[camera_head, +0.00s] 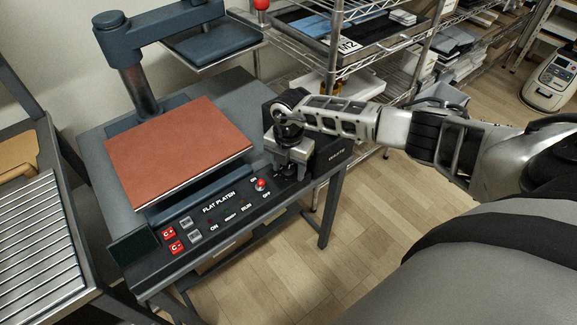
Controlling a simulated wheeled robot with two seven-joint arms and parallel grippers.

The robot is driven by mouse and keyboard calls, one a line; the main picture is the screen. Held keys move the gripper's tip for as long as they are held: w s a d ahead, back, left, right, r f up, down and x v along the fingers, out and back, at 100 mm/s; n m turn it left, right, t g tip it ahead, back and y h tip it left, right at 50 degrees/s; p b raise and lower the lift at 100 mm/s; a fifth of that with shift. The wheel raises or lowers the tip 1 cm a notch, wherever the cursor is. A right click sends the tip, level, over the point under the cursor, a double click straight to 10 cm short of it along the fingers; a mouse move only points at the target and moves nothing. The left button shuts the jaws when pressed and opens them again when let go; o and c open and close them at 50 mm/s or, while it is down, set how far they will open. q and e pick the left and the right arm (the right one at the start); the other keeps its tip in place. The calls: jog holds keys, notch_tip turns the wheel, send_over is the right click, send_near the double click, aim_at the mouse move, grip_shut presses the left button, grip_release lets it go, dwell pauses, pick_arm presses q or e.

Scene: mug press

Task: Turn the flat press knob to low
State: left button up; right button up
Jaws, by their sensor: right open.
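The flat press has a reddish-brown platen (178,150) and a dark front panel marked "FLAT PLATEN" (219,202). A small red control (261,185) with "ON" and "OFF" lettering sits toward the panel's right end. My right gripper (288,176) is open and points down over the right end of the panel, just right of the red control. A dark part shows below its fingers; I cannot tell whether this is the knob or whether the fingers touch it. The knob's setting cannot be read. My left gripper is out of view.
The upper press head (213,45) hangs behind the platen on a dark arm. A wire shelf (340,50) stands behind. A ribbed metal surface (38,235) is at left. Open wood floor (370,225) lies right.

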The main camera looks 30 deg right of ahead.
jog(key=shift+f, duration=0.1)
jog(key=c, duration=1)
